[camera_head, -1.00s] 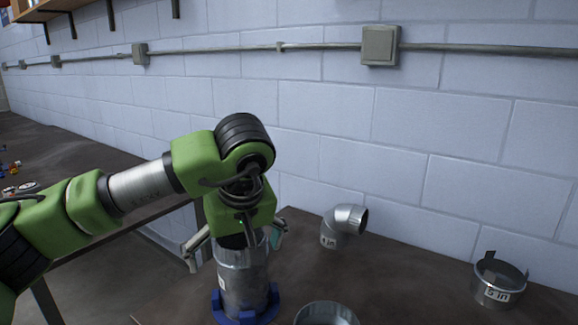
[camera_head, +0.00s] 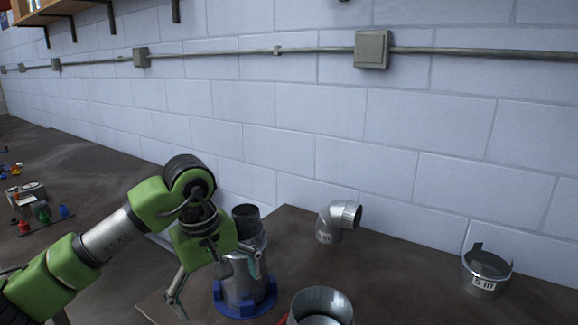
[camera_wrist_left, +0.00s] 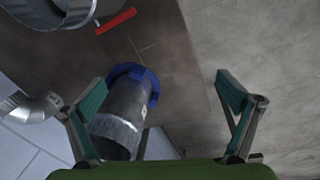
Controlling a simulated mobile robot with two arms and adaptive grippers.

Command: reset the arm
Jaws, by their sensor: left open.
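My left gripper (camera_head: 218,278) is open and empty, its fingers spread wide at the left side of a metal duct (camera_head: 243,282). The duct stands upright in a blue ring-shaped base (camera_head: 246,306) on the brown table, with a darker pipe end (camera_head: 246,218) showing at its top. In the left wrist view, the duct (camera_wrist_left: 117,123) and blue base lie between the spread fingers (camera_wrist_left: 163,100), nearer the left finger. I cannot tell whether the right finger in the head view touches the duct. My right gripper is not in view.
A metal elbow (camera_head: 338,222) stands on the table behind. A labelled metal collar (camera_head: 486,272) is at the right, and a large metal ring (camera_head: 321,306) is at the front. Small coloured items (camera_head: 40,211) lie on the left table. A gap separates the tables.

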